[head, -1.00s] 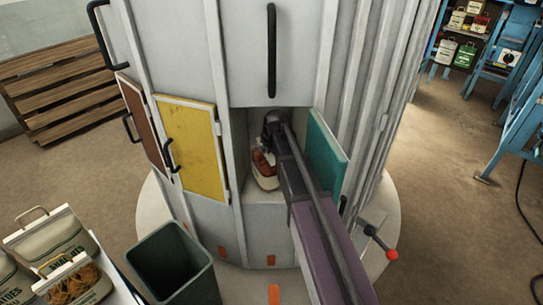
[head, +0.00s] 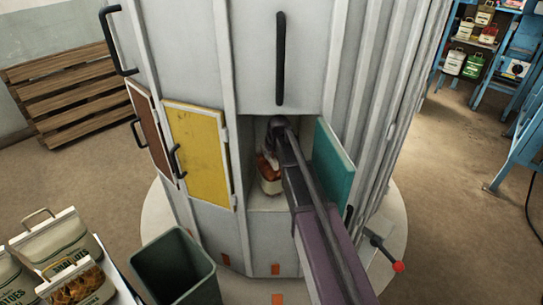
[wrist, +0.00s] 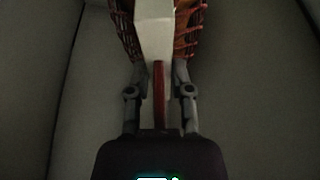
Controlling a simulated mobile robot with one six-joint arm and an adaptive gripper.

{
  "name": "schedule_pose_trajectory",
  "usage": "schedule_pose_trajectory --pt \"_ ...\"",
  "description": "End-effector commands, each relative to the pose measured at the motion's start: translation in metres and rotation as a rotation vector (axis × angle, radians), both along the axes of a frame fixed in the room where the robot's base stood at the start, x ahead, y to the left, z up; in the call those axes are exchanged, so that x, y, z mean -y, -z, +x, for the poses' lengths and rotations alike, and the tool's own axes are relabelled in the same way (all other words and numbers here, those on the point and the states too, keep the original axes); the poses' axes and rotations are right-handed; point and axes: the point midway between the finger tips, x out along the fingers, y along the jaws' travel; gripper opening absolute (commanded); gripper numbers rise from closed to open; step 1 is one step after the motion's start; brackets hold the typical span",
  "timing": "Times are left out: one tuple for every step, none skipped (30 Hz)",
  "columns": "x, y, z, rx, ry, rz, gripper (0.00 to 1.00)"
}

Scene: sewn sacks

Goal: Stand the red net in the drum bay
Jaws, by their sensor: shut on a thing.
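The red net (head: 268,172), a small sack with orange-red contents and a pale base, is inside the open drum bay (head: 266,201) of the large grey drum. In the wrist view, the red net (wrist: 190,28) shows red mesh on both sides of a white top strip, with a red handle below it. My gripper (wrist: 160,78) is shut on the net at this top and handle. In the head view, my gripper (head: 274,130) is deep in the bay, and my arm hides the net's right side. The net looks roughly upright; I cannot tell whether its base touches the bay floor.
A teal door (head: 334,165) stands open close to my arm's right. A yellow door (head: 197,152) lies left of the bay. A dark green bin (head: 175,275) and other sacks (head: 58,247) are at the lower left. A red-knobbed lever (head: 397,266) sticks out at right.

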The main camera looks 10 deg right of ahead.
Motion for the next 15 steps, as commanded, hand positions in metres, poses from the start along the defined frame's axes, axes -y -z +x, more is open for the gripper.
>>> schedule_pose_trajectory --pt "0.0 0.005 0.0 0.002 0.0 0.0 0.0" --pt "0.0 0.006 0.0 0.002 0.0 0.0 0.0" --pt "0.0 0.01 0.0 0.002 0.0 0.0 0.0" --pt "0.0 0.012 0.0 0.002 0.001 0.001 0.0" --pt "0.0 0.014 0.0 0.002 0.001 0.001 0.0" --pt "0.0 0.017 0.0 0.002 0.001 0.001 0.0" --pt "0.001 0.019 0.0 0.002 0.001 0.001 0.0" --pt "0.001 0.021 0.0 0.002 0.001 0.001 0.0" --pt "0.001 0.024 0.0 0.002 0.001 0.001 0.0" --pt "0.001 0.025 0.0 0.002 0.001 0.0 0.0" --pt "0.001 0.026 0.0 0.002 0.001 0.0 0.0" --pt "0.001 0.028 0.0 0.002 0.001 0.0 0.0" --pt "0.001 0.028 0.0 0.002 0.001 0.0 0.0" --pt "0.001 0.029 0.0 0.002 0.001 0.0 0.0" --pt "0.001 0.03 0.0 0.002 0.001 0.0 0.0"
